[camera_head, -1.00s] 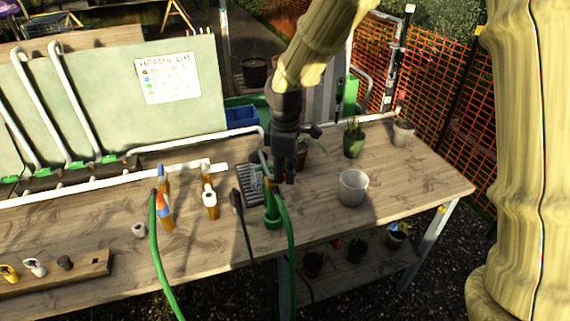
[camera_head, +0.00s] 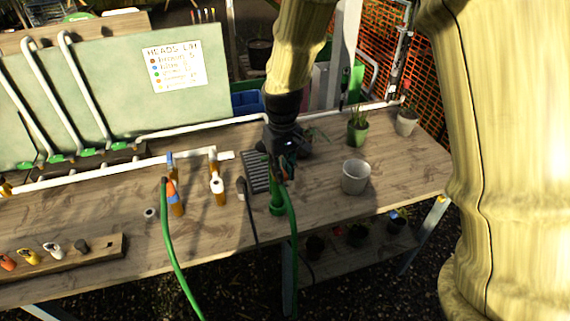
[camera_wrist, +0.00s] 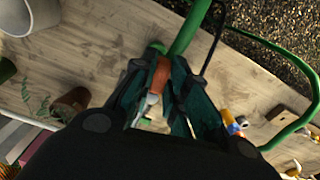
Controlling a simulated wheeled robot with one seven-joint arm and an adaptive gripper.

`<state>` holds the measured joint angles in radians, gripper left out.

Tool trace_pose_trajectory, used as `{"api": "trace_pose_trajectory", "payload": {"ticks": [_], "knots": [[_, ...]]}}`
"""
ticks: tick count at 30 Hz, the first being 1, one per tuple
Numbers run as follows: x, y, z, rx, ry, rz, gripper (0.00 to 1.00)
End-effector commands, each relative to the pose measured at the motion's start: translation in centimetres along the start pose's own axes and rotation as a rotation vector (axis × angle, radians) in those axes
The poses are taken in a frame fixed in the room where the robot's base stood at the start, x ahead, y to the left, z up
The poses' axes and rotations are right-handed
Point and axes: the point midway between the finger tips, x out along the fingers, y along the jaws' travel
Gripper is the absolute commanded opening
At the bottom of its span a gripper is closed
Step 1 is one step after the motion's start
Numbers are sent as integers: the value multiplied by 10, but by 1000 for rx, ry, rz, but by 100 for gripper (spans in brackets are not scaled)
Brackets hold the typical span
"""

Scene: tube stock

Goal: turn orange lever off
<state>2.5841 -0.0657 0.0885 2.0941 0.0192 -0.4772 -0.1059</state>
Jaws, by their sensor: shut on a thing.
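The orange lever (camera_wrist: 161,76) shows in the wrist view as an orange-brown handle with a metal stem, between the two fingers of my gripper (camera_wrist: 156,88). The fingers are shut on it. In the head view my gripper (camera_head: 284,174) points down over the green tap base (camera_head: 277,209) with a green hose (camera_head: 292,235). There the gripper mostly hides the lever. The lever's exact angle on its valve is hard to tell.
A pale empty pot (camera_head: 356,178) stands just right of the gripper. To the left are a dark-headed hose (camera_head: 243,190), a white-topped tap (camera_head: 218,188) and an orange-collared hose (camera_head: 171,192). A dark grille (camera_head: 256,172) lies behind. The bench's right front is clear.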

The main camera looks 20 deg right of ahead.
Motion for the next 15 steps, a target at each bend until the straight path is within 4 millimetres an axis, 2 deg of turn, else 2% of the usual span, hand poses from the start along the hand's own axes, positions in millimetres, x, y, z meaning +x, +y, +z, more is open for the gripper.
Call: {"api": "trace_pose_trajectory", "payload": {"ticks": [6,15], "knots": [[-1,-4,-1,111,1,1,0],[0,-6,-1,176,2,1,0]]}}
